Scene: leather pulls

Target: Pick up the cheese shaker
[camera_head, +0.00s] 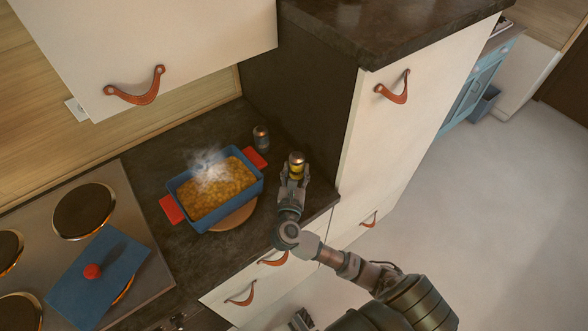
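The cheese shaker (296,163), with a metallic cap and yellow contents, stands out at the right part of the dark counter. My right gripper (294,175) reaches it from the front, with a finger on either side of its lower part. I cannot tell whether the fingers press on it or whether its base touches the counter. The fingers and palm hide its lower part.
A blue baking dish (185,182) with red handles steams on a round wooden board (238,218). A darker shaker (261,138) stands behind. A blue lid (75,290) lies over the stove (145,255), where burners glow. A tall cabinet (350,165) is close on the right.

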